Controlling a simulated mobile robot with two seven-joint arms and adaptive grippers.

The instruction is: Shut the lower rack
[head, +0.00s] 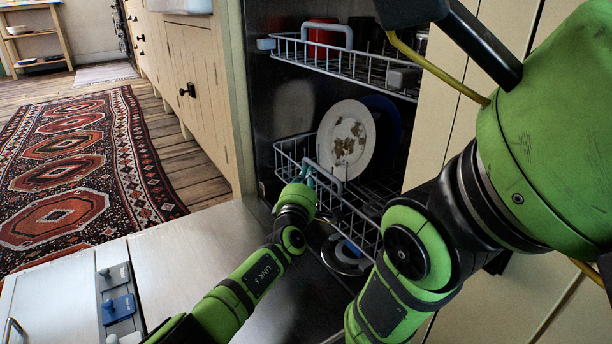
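The lower rack (284,157) is a grey wire basket low in the open dishwasher, and most of it sits inside the tub. A white plate with brown food stains (346,140) stands upright in it, with a dark blue plate (384,122) behind. My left gripper (305,172) is at the rack's front, at or very close to the front wires. Its fingers are small and partly hidden by its own wrist, so I cannot tell whether they are open or touching. My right arm crosses the right side and hides part of the rack; its gripper is out of view.
The upper rack (345,72) is above, holding a red item (322,36) and dark cups. The dishwasher door (190,262) lies open and flat, with a blue-lidded dispenser (118,308). Cabinets (200,85) stand left. A patterned rug (75,165) covers the floor beyond.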

